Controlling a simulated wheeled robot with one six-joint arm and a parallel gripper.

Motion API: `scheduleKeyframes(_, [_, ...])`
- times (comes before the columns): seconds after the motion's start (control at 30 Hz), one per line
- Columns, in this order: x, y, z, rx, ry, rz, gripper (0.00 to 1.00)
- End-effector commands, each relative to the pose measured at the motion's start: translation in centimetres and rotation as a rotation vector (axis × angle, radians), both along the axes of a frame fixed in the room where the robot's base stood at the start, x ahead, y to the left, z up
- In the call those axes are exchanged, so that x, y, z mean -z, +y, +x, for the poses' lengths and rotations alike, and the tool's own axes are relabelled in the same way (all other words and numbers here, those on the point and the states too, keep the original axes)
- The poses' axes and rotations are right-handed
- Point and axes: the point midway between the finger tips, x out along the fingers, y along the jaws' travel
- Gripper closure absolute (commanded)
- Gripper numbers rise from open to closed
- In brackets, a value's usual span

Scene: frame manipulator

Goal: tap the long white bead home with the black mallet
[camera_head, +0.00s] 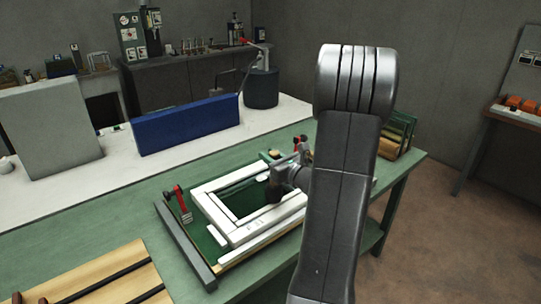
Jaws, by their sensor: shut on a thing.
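A white rectangular frame (228,236) lies on a green board on the workbench, with a dark green opening in its middle. White strips lie along its inner edges; the long white bead seems to be one of them, but I cannot tell which, nor how it is seated. My gripper (279,179) is over the frame's right part, shut on the black mallet. The mallet's dark head (273,194) shows just below the jaws, low over the frame; I cannot tell whether it touches. My arm hides the frame's far right side.
A red-handled clamp (182,204) stands at the board's left, beside a grey bar (186,246). A wooden board with dark rods (110,283) lies at front left. A blue box (186,125) and grey block (50,126) stand behind on a white surface. The green bench top (130,213) is bare at left.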

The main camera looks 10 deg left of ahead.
Motion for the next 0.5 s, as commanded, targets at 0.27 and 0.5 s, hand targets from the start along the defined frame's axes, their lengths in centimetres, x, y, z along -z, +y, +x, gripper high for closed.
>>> scheduleKeyframes(0.27, [-0.1, 0.0, 0.0, 0.000, -0.001, 0.000, 0.98])
scheduleKeyframes(0.5, [1.1, 0.0, 0.0, 0.000, -0.001, 0.000, 0.98])
